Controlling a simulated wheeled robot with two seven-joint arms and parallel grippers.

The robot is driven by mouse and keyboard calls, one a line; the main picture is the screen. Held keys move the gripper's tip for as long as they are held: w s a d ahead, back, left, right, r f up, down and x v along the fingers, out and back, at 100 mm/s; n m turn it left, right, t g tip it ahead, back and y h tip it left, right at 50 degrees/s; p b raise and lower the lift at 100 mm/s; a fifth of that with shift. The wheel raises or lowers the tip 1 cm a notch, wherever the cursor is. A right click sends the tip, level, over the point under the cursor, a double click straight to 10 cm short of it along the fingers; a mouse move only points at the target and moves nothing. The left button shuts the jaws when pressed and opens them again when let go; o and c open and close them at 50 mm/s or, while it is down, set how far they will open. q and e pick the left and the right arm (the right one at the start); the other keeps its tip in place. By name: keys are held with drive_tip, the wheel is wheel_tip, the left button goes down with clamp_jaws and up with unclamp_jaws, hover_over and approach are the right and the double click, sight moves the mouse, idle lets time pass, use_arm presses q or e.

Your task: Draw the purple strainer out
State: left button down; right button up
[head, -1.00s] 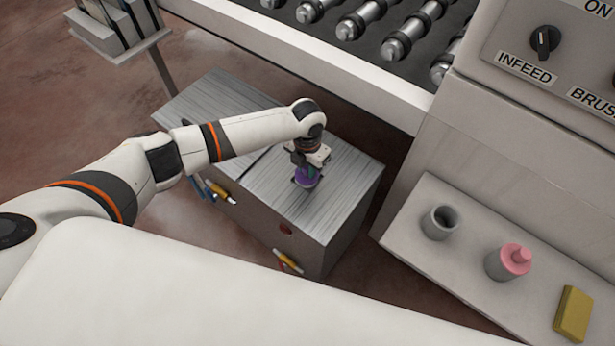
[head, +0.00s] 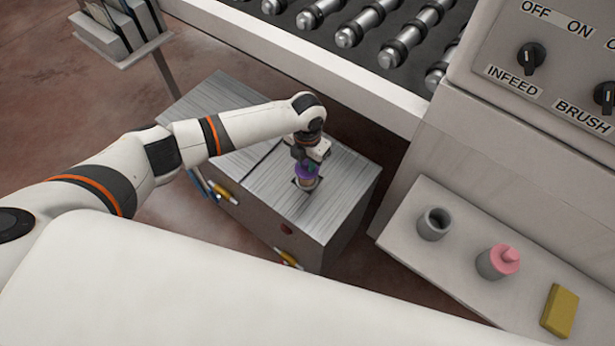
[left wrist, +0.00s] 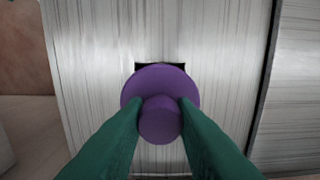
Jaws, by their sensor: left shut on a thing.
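The purple strainer (head: 306,170) stands at a dark opening in the brushed-metal top of a grey cabinet (head: 345,185). Its purple cap is above the top, and a paler body shows below the cap. In the left wrist view its round purple flange and knob (left wrist: 160,118) fill the middle, with the dark edge of the square opening (left wrist: 160,67) behind. My left gripper (head: 308,162), with green fingers in the left wrist view (left wrist: 160,125), is shut on the knob from above. The strainer's lower end is hidden. My right gripper is not in view.
A roller conveyor (head: 340,30) runs behind the cabinet. On the right, a control panel (head: 560,70) stands above a ledge (head: 400,235) with a grey cup (head: 434,224), a pink-topped container (head: 497,261) and a yellow block (head: 560,310). Coloured handles (head: 222,189) stick out at the cabinet's front.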

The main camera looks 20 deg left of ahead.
use_arm(q)
drive_tip(key=shift+r+p, duration=1.25)
drive_tip(key=shift+r, duration=0.3)
wheel_tip(320, 180, up, 4)
drive_tip(key=p, duration=0.3)
drive_tip(key=shift+r+p, duration=0.1)
drive_tip(key=shift+p, duration=0.25)
